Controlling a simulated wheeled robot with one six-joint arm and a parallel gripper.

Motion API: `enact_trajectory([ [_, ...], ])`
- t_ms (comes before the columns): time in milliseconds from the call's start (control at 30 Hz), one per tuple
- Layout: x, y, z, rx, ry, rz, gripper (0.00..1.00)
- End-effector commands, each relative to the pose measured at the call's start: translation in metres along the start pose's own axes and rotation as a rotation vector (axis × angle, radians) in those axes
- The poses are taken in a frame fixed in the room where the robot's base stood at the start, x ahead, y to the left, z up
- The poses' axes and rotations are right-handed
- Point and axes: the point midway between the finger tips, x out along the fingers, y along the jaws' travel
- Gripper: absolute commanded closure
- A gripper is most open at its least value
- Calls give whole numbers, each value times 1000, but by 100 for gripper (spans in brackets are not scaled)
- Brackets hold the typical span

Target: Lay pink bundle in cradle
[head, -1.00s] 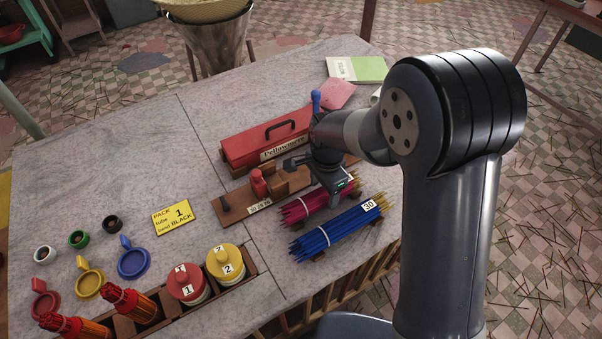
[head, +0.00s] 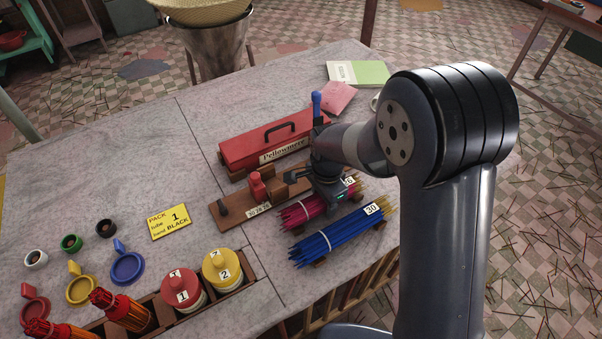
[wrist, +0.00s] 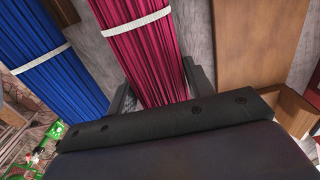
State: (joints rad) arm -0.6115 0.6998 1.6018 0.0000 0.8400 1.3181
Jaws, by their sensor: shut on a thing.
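The pink bundle (head: 302,212), bound with a white band, lies beside the blue bundle (head: 335,236) at the table's right side. My gripper (head: 326,198) is down over its middle. In the wrist view the pink bundle (wrist: 140,45) runs between the two fingers of my gripper (wrist: 160,88), which are shut on it. Whether it is lifted off its support cannot be told. A wooden fixture (head: 238,212) with a red clamp (head: 257,186) and a number label stands just left of the bundle; it may be the cradle, and my gripper partly hides it.
A red "Pellowmere" box (head: 245,150) stands behind the fixture. A yellow card (head: 170,222), small rings, coloured caps and a rack with lidded jars (head: 222,268) fill the left and front. Marble tabletop between card and fixture is clear.

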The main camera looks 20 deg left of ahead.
Motion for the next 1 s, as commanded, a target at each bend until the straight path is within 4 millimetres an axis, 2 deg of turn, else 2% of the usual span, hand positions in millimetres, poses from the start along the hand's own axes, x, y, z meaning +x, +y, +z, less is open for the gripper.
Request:
enact_trajectory([
  [567, -2, 0, 0, 0, 0, -1, 69],
  [1000, -28, 0, 0, 0, 0, -1, 69],
])
